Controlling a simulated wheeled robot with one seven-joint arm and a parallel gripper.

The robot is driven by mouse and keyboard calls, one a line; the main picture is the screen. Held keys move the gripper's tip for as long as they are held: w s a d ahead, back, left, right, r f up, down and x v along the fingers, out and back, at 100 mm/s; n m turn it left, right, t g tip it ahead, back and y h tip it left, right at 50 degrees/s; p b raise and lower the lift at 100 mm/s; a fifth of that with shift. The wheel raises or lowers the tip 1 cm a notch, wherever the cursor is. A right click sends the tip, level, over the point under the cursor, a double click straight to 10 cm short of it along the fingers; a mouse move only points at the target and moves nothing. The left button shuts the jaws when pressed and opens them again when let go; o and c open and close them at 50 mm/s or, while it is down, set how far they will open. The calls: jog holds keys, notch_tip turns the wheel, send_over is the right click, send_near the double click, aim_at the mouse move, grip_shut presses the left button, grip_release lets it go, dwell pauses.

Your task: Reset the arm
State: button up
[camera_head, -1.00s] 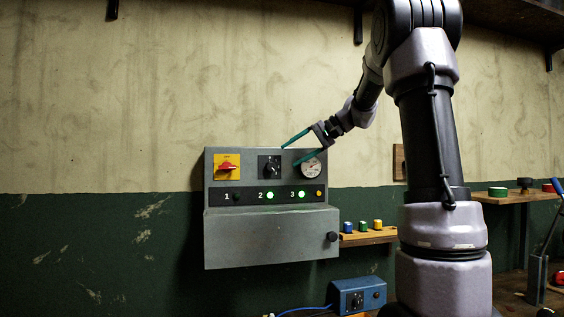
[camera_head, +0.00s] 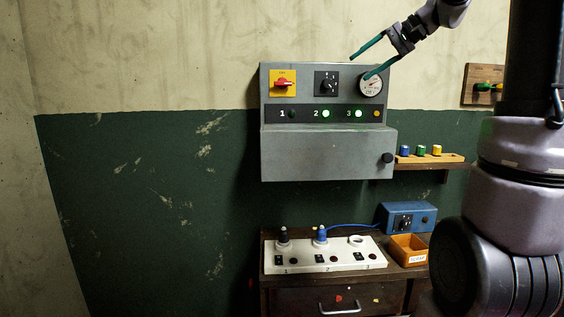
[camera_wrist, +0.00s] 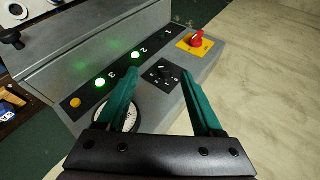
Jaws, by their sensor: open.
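My gripper (camera_head: 368,60) is open and empty, with two teal fingers. In the head view it is in front of the upper right part of the grey control panel (camera_head: 325,160). In the wrist view my gripper (camera_wrist: 160,105) has its fingers spread apart, with the black selector knob (camera_wrist: 162,73) between and beyond them. The left finger partly covers the round white gauge (camera_wrist: 127,116), which also shows in the head view (camera_head: 372,90). The red switch on its yellow plate (camera_wrist: 196,41) is beyond the fingers. I cannot tell whether a finger touches the panel.
A small shelf (camera_head: 440,160) with blue, green and yellow pieces is right of the panel. Below are a white numbered board (camera_head: 300,262), a blue box (camera_head: 418,215) and an orange bin (camera_head: 396,250) on a wooden cabinet (camera_head: 292,302). The green wall left of the panel is free.

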jog(key=s+a+f+t+h, duration=0.1)
jog(key=s+f+h, duration=0.3)
jog(key=s, duration=0.7)
jog(key=s+a+f+t+h, duration=0.1)
jog(key=s+f+h, duration=0.2)
jog(key=s+f, duration=0.6)
jog(key=s, duration=0.3)
jog(key=shift+s+a+f+m+h, duration=0.2)
jog(key=shift+a+m+h, duration=0.1)
jog(key=shift+a+h, duration=0.1)
dwell(1.2)
